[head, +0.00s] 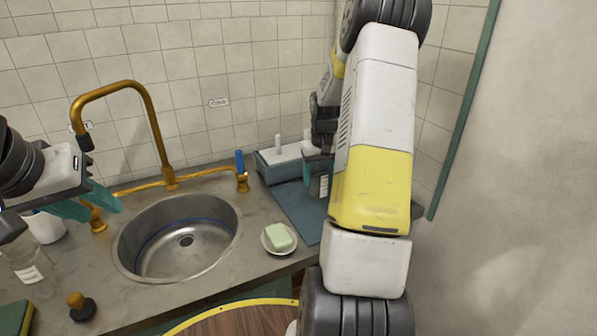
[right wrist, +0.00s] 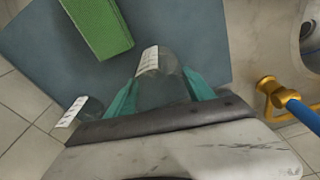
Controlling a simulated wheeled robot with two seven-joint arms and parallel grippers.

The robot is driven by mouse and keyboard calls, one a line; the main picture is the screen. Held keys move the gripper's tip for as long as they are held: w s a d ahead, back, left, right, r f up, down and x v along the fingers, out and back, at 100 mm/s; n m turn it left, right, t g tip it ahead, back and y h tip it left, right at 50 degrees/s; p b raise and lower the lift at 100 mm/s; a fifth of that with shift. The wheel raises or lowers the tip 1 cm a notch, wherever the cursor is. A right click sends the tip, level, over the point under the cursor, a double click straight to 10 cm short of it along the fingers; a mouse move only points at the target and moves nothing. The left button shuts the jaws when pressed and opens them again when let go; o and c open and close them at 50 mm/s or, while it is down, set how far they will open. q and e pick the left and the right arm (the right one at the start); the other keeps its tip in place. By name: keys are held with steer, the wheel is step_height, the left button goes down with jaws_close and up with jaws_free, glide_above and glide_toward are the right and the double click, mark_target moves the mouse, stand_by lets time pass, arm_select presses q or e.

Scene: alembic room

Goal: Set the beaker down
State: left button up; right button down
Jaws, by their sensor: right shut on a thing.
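The beaker (right wrist: 160,75) is clear glass with a white label. In the right wrist view it sits between the teal fingers of my right gripper (right wrist: 160,92), which is shut on it. In the head view the beaker's label (head: 323,186) shows beside my right arm, over the blue-grey mat (head: 290,207); the arm hides much of my right gripper (head: 318,172). I cannot tell whether the beaker's base touches the mat. My left gripper (head: 98,208) is at the left near the sink, its teal fingers apart and empty.
Another labelled glass vessel (right wrist: 78,112) is close to the right gripper, and a green block (right wrist: 98,25) lies on the mat. A grey-blue box (head: 283,160) stands at the wall. The sink (head: 180,245), brass tap (head: 160,135) and soap dish (head: 278,239) are to the left.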

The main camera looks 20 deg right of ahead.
steer(key=shift+f, duration=0.7)
steer(key=shift+f, duration=0.1)
steer(key=shift+c, duration=1.9)
jaws_free()
step_height(320, 180, up, 12)
steer(key=s, duration=0.2)
steer(key=s+a+r+n+t, duration=0.1)
steer(key=s+a+r+t, duration=0.1)
steer(key=s+a+r, duration=0.8)
steer(key=s+a+r+n+t+y, duration=0.1)
steer(key=s+a+r+t+y, duration=0.1)
steer(key=s+a, duration=0.9)
steer(key=s, duration=0.2)
steer(key=shift+s+a+t, duration=0.3)
steer(key=shift+a+t, duration=0.05)
steer(key=shift+t, duration=0.05)
